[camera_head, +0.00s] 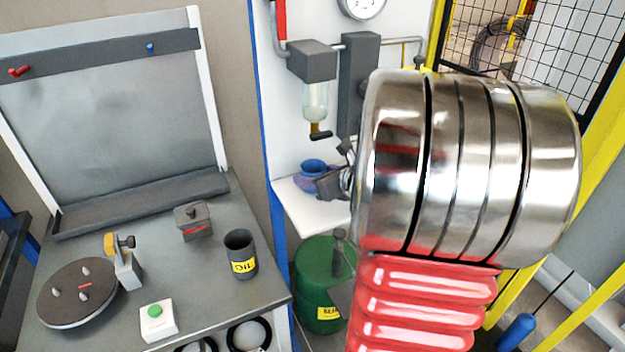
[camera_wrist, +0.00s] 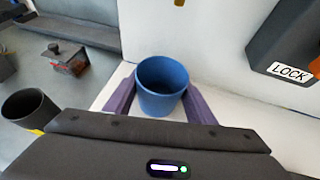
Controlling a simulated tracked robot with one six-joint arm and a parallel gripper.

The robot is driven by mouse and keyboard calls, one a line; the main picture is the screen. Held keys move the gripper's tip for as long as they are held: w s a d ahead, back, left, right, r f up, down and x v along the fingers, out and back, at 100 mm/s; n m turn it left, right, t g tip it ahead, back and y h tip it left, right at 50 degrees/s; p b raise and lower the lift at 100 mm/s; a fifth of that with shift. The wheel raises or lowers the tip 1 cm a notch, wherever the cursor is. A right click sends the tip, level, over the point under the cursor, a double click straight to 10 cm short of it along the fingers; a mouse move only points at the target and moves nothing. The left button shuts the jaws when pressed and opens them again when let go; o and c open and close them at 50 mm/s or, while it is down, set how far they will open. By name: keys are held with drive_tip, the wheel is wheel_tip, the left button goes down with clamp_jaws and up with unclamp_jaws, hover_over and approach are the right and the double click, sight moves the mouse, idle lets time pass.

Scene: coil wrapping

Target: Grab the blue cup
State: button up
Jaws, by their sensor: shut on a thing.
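The blue cup (camera_wrist: 162,88) stands upright over the white shelf in the wrist view, between the two purple fingers of my gripper (camera_wrist: 160,102). The fingers touch it on its left and right sides, and it looks empty. In the head view the blue cup (camera_head: 312,166) shows small at the white shelf. My gripper (camera_head: 330,183) is around it there, partly hidden by my own silver and red arm. My gripper is shut on the cup. Whether the cup's base rests on the shelf cannot be told.
The white shelf (camera_head: 300,212) holds the cup's place below a grey filter unit (camera_head: 312,62). A green bin (camera_head: 318,270) stands below the shelf. A LOCK box (camera_wrist: 285,45) is on the wall at right.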

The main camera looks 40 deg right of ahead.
drive_tip(key=c, duration=0.5)
drive_tip(key=shift+o, duration=0.2)
drive_tip(key=shift+r, duration=0.2)
